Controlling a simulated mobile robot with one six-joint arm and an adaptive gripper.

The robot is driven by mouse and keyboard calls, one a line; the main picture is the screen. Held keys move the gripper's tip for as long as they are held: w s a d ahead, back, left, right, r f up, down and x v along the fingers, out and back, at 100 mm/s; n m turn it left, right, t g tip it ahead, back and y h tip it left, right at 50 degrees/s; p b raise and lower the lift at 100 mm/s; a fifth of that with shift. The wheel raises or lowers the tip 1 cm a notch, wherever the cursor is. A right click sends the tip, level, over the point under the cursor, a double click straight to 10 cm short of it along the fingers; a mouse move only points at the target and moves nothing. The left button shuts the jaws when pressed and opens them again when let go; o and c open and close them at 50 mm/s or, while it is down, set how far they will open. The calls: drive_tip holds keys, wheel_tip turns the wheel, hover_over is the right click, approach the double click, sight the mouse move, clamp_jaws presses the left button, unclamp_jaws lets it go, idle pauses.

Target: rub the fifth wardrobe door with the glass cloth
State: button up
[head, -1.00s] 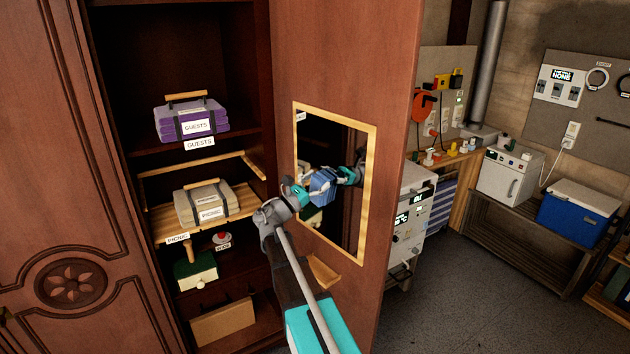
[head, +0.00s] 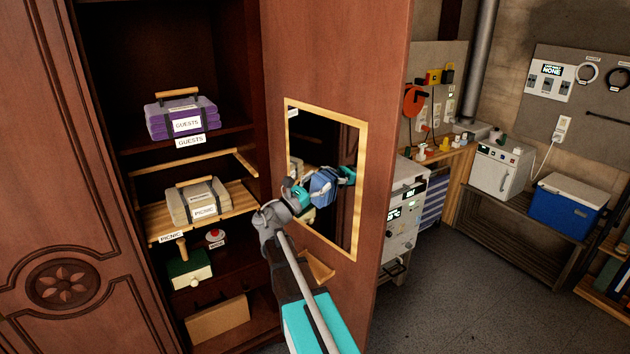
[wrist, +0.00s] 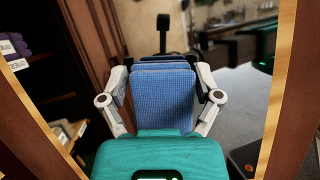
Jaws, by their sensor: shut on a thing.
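The open wardrobe door (head: 335,60) carries a mirror (head: 338,140) in a gold frame. I see no number on the door. My gripper (head: 318,188) is shut on a folded blue glass cloth (head: 324,186) in front of the mirror's middle. In the wrist view, the ribbed blue cloth (wrist: 160,100) is between the grey fingers of my gripper (wrist: 160,95), beyond the teal palm. A reflection of gripper and cloth shows close behind the real ones. I cannot tell whether the cloth touches the glass.
Left of the door, wardrobe shelves hold a purple guests bundle (head: 183,118), a beige picnic bundle (head: 198,201) and a green box (head: 189,268). A wooden tray (head: 318,270) sits below the mirror. Right are a workbench, a white appliance (head: 502,172), a blue cooler (head: 568,205) and clear floor.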

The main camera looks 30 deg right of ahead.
sight(343, 183)
idle(0.3)
drive_tip(key=shift+s+d, duration=0.15)
drive_tip(key=shift+s, duration=0.65)
drive_tip(key=shift+s+d, duration=0.1)
drive_tip(key=shift+s, duration=0.7)
drive_tip(key=shift+s, duration=0.15)
drive_tip(key=shift+s+d, duration=0.25)
drive_tip(key=shift+s, duration=0.5)
drive_tip(key=shift+s+d, duration=0.2)
drive_tip(key=shift+s, duration=0.55)
drive_tip(key=shift+s+a, duration=0.2)
drive_tip(key=shift+a, duration=0.75)
drive_tip(key=shift+s+a, duration=0.2)
drive_tip(key=shift+a, duration=0.8)
drive_tip(key=shift+s+a, duration=0.2)
drive_tip(key=shift+a, duration=0.75)
drive_tip(key=shift+a, duration=0.15)
